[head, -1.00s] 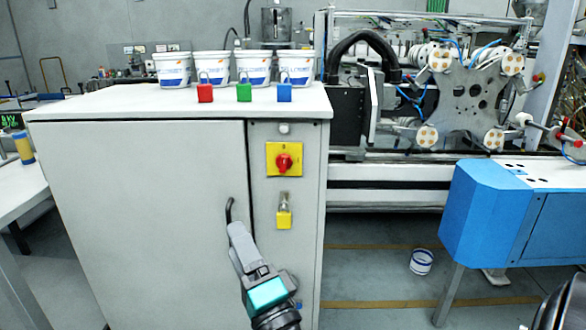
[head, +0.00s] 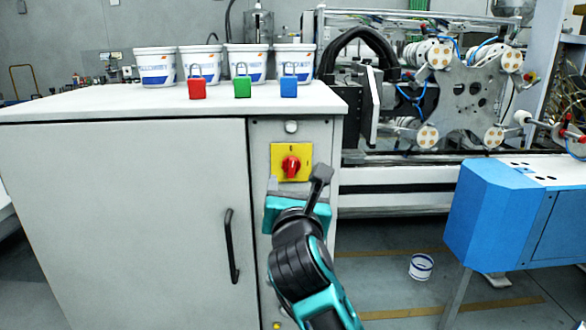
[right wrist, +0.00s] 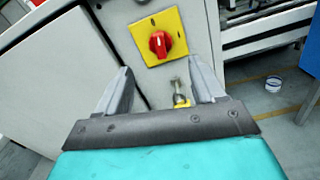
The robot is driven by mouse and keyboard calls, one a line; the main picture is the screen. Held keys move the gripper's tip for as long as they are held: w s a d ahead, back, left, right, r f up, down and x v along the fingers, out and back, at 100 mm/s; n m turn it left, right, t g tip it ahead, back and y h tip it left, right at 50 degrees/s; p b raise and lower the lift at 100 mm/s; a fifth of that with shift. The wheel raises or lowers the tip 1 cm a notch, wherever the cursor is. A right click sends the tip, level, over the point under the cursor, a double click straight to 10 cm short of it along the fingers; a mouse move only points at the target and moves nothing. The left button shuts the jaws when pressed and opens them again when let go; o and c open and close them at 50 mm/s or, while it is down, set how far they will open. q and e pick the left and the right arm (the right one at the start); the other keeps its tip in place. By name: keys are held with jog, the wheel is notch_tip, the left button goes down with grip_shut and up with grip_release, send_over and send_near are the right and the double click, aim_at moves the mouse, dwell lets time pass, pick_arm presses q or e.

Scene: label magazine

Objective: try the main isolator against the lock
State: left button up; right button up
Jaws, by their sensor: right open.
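The main isolator is a red rotary knob on a yellow plate (head: 291,165) on the cabinet's front; the right wrist view shows it (right wrist: 160,43) just beyond my fingertips. Its knob looks upright. My right gripper (head: 296,183) is open and empty, just below and in front of the plate, with its fingers pointing at the cabinet. In the right wrist view my right gripper (right wrist: 160,70) has its fingers spread. A yellow padlock (right wrist: 181,100) on a metal hasp shows between them, partly cut off; my gripper hides it in the head view. My left gripper is not in view.
Red (head: 197,90), green (head: 242,88) and blue (head: 289,87) padlocks stand on the cabinet top (head: 110,105) before several white tubs. A black door handle (head: 231,246) sticks out left of my arm. A blue machine (head: 500,215) stands to the right.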

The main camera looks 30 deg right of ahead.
aim_at(292, 168)
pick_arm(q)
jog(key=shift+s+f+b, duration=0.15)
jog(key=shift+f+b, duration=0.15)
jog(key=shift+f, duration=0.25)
pick_arm(e)
jog(key=x, duration=1)
jog(key=c, duration=1)
jog(key=shift+r+n+p, duration=0.3)
jog(key=shift+n+p, duration=0.2)
jog(key=shift+p, duration=1.25)
jog(key=shift+f+n+p, duration=0.1)
jog(key=shift+n+p, duration=0.2)
jog(key=shift+n, duration=0.1)
jog(key=shift+f, duration=0.15)
jog(key=shift+n, duration=0.3)
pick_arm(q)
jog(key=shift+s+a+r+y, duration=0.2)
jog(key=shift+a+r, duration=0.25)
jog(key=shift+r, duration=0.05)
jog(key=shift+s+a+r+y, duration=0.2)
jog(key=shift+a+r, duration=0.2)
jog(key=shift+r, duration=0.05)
